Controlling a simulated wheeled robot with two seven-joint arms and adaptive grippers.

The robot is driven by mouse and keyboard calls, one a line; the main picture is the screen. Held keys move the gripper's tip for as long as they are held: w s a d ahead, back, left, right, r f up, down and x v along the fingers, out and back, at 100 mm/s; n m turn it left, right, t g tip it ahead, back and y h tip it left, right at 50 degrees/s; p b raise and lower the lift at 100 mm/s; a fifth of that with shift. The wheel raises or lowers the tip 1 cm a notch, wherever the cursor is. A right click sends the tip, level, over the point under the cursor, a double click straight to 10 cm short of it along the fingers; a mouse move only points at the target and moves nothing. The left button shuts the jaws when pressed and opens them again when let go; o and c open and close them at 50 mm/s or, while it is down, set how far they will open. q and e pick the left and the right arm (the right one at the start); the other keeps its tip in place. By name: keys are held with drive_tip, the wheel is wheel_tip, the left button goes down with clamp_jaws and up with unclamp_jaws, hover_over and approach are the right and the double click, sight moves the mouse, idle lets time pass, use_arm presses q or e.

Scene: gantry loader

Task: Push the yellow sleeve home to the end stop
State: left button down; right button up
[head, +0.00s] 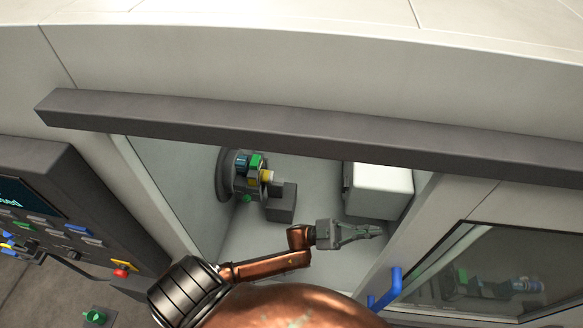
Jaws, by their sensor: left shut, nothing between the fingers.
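The yellow sleeve (267,176) is small in the head view, inside the machine's open bay. It sits by the round dark chuck (229,176) on the bay's left side, among green and blue parts. A dark grey block (281,203) stands just right of and below it. I cannot tell which part is the end stop or whether the sleeve touches it. My left gripper (372,232) is inside the bay, right of the sleeve and clearly apart from it. Its fingers point right, away from the sleeve, shut and empty. My right gripper is not in view.
A white box-shaped unit (383,185) stands just above my left gripper. A dark rail (300,126) crosses above the opening. The door with a blue handle (388,289) is at right. A control panel (70,228) is at left. The bay floor between block and gripper looks clear.

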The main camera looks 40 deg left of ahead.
use_arm(q)
drive_tip(key=d+r+m+g+h, duration=0.1)
drive_tip(key=d+r+m+g, duration=0.3)
drive_tip(key=r+m+g, duration=0.85)
drive_tip(key=m+g+y, duration=0.1)
drive_tip(key=m+y, duration=1.6)
drive_tip(key=y, duration=1.2)
approach(266, 176)
drive_tip(key=w+d+f, duration=0.2)
drive_tip(key=w+d, duration=0.1)
drive_tip(key=f+b, duration=0.2)
drive_tip(key=a+f+b, duration=0.1)
drive_tip(key=f+b, duration=0.1)
drive_tip(key=f, duration=0.1)
drive_tip(key=f+b, duration=0.2)
drive_tip(key=shift+s+a+f, duration=0.15)
drive_tip(key=shift+a+f, duration=0.2)
drive_tip(key=shift+f, duration=0.05)
drive_tip(key=shift+r, duration=0.1)
